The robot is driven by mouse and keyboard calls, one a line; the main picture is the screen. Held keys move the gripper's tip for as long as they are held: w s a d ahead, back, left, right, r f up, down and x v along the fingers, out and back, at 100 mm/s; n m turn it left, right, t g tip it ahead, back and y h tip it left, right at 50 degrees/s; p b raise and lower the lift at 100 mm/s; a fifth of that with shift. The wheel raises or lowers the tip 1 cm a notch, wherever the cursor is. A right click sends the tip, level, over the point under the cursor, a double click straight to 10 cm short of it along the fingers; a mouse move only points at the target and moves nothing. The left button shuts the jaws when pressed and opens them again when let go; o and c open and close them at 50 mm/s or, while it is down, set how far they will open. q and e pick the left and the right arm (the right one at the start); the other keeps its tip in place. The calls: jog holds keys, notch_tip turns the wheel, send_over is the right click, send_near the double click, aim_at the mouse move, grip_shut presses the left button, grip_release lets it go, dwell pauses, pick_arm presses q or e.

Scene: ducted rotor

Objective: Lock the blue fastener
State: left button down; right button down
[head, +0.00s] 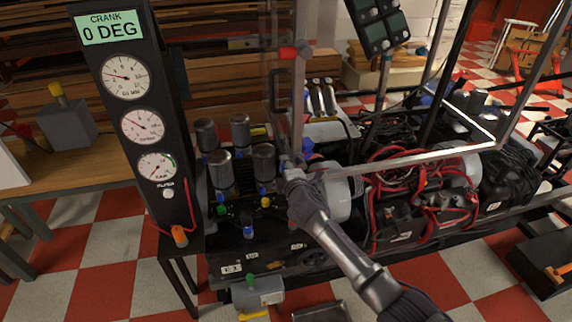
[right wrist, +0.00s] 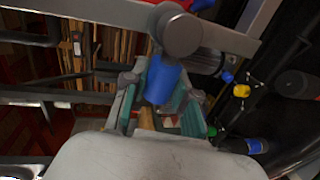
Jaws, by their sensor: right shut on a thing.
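The blue fastener shows in the right wrist view as a short blue cylinder (right wrist: 161,82) below a round grey metal knob on a grey frame bar. In the head view, a bit of blue (head: 308,147) shows just behind my right gripper (head: 291,165), at the near edge of the clear framed guard. My right gripper's teal-padded fingers (right wrist: 160,98) stand on both sides of the blue cylinder and are shut on it. My left gripper is not in view.
A red-capped fastener (head: 288,53) sits higher on the guard frame (head: 298,100). Metal canisters (head: 221,170) and small coloured knobs stand left of my gripper. A gauge post (head: 130,95) reads CRANK 0 DEG. Red-cabled machinery (head: 415,190) fills the right.

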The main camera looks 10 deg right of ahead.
jog(key=shift+f+n, duration=0.15)
jog(key=shift+n, duration=0.15)
dwell(0.4)
jog(key=c, duration=0.9)
grip_release()
jog(key=s, duration=0.4)
jog(key=s+r, duration=0.1)
jog(key=s, duration=0.2)
jog(key=s+r, duration=0.1)
jog(key=s, duration=0.3)
jog(key=shift+s+d+r, duration=0.15)
jog(key=shift+s+d, duration=0.05)
jog(key=shift+s, duration=0.15)
